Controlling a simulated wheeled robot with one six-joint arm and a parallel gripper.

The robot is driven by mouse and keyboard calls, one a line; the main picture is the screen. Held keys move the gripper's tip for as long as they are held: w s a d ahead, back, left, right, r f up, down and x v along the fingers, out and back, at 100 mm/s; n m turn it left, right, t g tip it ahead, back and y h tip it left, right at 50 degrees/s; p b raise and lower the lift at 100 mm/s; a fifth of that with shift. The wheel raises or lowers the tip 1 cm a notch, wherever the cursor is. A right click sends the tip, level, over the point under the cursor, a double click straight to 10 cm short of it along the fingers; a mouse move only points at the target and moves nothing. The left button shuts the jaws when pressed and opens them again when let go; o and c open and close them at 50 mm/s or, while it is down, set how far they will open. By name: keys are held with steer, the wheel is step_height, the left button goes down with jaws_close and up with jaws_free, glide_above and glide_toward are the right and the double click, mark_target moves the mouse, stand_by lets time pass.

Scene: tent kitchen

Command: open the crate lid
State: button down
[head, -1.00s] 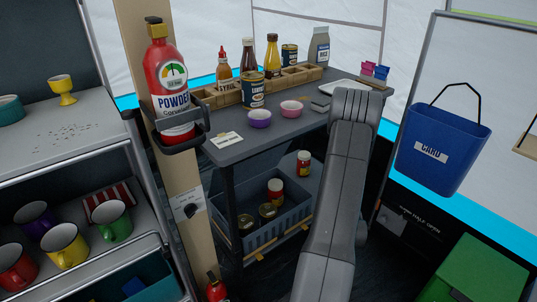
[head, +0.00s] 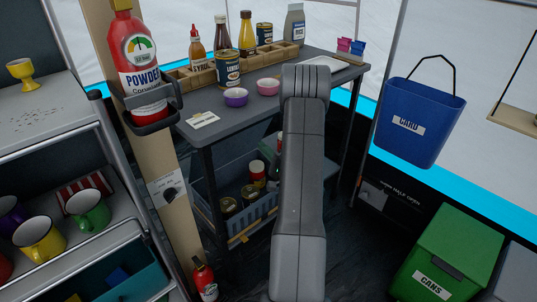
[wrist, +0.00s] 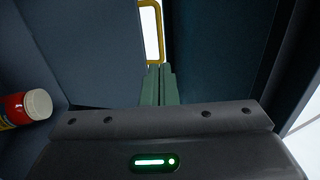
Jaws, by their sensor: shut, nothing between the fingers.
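A blue-grey crate (head: 266,208) stands on the low level under the grey table, with cans (head: 228,207) and a jar (head: 257,172) in or at it. It has yellow clips low on its side. My arm hides its right part, and I cannot make out its lid there. In the wrist view my gripper (wrist: 159,72) is shut and empty, its fingertips just below a yellow handle-like loop (wrist: 152,30). A blue-grey panel (wrist: 80,50) lies left of the fingers; I cannot tell whether it is lid or wall. My gripper is hidden in the head view.
A red jar with a white cap (wrist: 25,107) lies left in the wrist view. The grey table (head: 230,115) above holds bowls, bottles and cans. A wooden post (head: 165,180) with extinguishers stands left. A green bin (head: 450,255) stands right, with dark floor before it.

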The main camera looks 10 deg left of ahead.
steer(key=b+x, duration=0.1)
steer(key=x, duration=0.8)
steer(key=shift+w+b, duration=0.2)
steer(key=shift+b, duration=0.2)
steer(key=shift+a+r, duration=0.1)
